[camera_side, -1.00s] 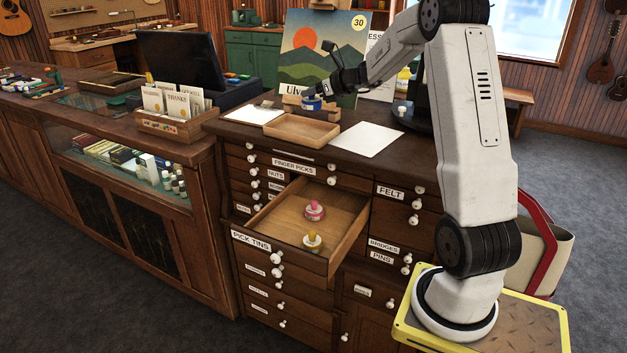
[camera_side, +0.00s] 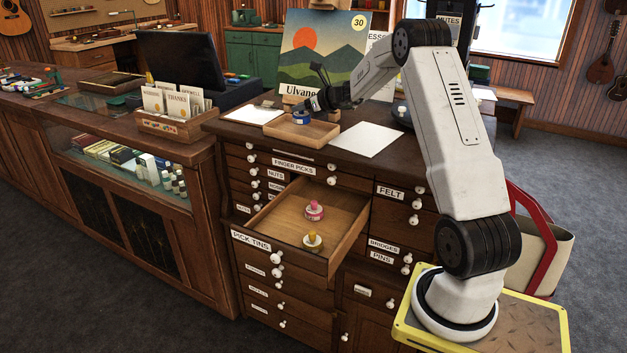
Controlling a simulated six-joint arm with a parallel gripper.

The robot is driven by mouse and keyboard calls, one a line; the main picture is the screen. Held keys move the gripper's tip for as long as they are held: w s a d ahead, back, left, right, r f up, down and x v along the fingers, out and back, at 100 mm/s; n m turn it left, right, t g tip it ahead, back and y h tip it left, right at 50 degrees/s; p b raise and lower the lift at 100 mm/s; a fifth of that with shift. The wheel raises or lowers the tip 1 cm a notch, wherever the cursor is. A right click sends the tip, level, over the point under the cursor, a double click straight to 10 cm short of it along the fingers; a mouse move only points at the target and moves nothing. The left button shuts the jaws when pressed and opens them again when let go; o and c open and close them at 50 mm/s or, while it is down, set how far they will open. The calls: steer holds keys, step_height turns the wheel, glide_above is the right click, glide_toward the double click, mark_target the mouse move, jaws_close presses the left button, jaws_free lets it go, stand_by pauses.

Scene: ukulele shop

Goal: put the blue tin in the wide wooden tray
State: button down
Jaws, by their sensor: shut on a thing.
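The blue tin (camera_side: 301,118) is a small round tin low over the wide wooden tray (camera_side: 288,136), near its back side. I cannot tell whether it touches the tray floor. My gripper (camera_side: 305,111) is shut on the tin from above and partly covers its top. The tray is a shallow, light wooden box on top of the drawer cabinet and looks otherwise empty.
White papers (camera_side: 368,139) lie beside the tray. A landscape picture (camera_side: 322,50) stands behind it, and a card box (camera_side: 170,125) stands left.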

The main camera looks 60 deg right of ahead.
mark_target(309, 115)
steer(key=shift+w+d+f, duration=0.1)
steer(key=shift+w+f, duration=0.1)
steer(key=shift+f, duration=1.55)
steer(key=c, duration=0.5)
jaws_free()
steer(key=shift+f, duration=0.1)
steer(key=shift+s+r, duration=0.15)
steer(key=shift+r, duration=0.05)
steer(key=v, duration=1.1)
steer(key=shift+s, duration=0.4)
